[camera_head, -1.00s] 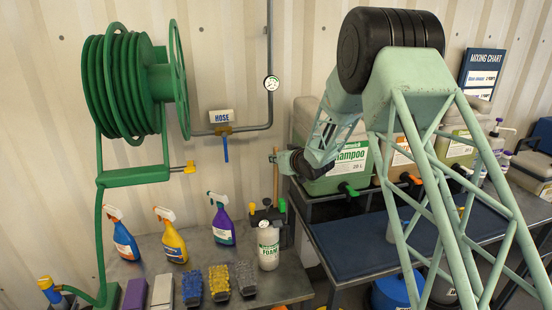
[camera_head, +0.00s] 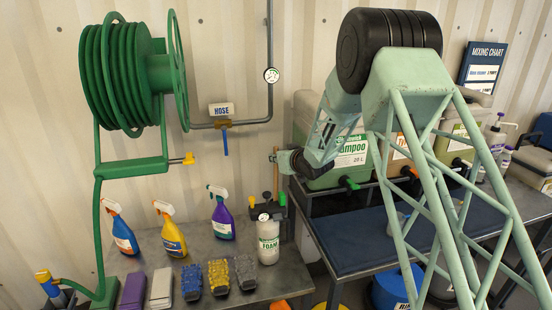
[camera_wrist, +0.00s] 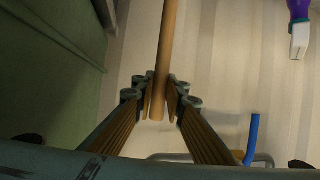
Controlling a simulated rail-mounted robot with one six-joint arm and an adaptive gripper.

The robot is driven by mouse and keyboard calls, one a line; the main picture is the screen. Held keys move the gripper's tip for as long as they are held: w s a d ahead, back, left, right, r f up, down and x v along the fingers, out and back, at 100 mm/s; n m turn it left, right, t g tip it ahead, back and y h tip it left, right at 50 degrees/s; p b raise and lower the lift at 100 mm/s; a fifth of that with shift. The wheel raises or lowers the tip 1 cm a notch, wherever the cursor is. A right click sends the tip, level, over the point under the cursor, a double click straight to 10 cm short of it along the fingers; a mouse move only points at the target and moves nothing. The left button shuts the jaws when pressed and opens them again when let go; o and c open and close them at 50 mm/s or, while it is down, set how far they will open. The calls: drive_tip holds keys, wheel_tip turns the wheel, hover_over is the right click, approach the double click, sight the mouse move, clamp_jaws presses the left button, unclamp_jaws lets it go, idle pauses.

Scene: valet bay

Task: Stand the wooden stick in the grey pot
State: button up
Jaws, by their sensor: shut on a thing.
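The wooden stick (camera_wrist: 168,38) is a plain tan rod. My gripper (camera_wrist: 162,100) is shut on it near one end, and most of its length runs away between the fingers to the picture's top edge. In the head view my gripper (camera_head: 280,158) is over the back of the grey bench, left of the shampoo container. The stick (camera_head: 275,178) is thin and about upright there, and where its lower end stops is hard to tell. I cannot clearly make out the grey pot; a dark holder (camera_head: 56,300) with blue-and-yellow tools stands at the front left.
Spray bottles (camera_head: 222,216), a foam bottle (camera_head: 268,240) and several brushes (camera_head: 219,278) crowd the grey bench (camera_head: 212,248). A black holder (camera_head: 266,211) with coloured knobs stands behind the foam bottle. The hose reel (camera_head: 125,80) is on the left. The blue-topped table (camera_head: 360,240) has free room.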

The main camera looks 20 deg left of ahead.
drive_tip(key=o, duration=0.9)
drive_tip(key=shift+o, duration=0.2)
drive_tip(key=v, duration=1.2)
idle(0.5)
idle(0.6)
